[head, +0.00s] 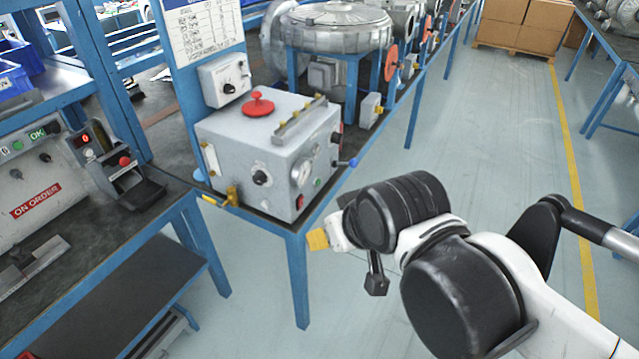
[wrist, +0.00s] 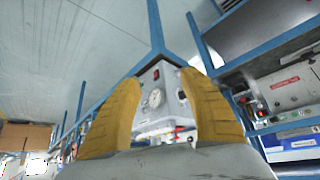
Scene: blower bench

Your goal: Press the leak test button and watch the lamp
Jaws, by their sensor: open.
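A grey test box (head: 250,150) stands on the near end of the blue-framed bench. Its front has a round gauge (head: 301,173), a black knob (head: 261,177), a small green button or lamp (head: 317,183) and a red part (head: 300,201) at the lower corner. No label reading leak test is legible. My gripper (head: 317,239), with yellow fingertips, is in front of the box, lower and apart from it. In the wrist view my gripper (wrist: 160,80) is open and empty, with the gauge (wrist: 154,98) and a red switch (wrist: 156,74) showing between the fingers.
A red handwheel (head: 258,104) is on the box top, and a blue-handled valve (head: 347,163) sticks out at its right. A smaller control box (head: 224,79) is behind. A console (head: 30,175) marked "ON ORDER" stands at left. The floor (head: 470,130) at right is clear.

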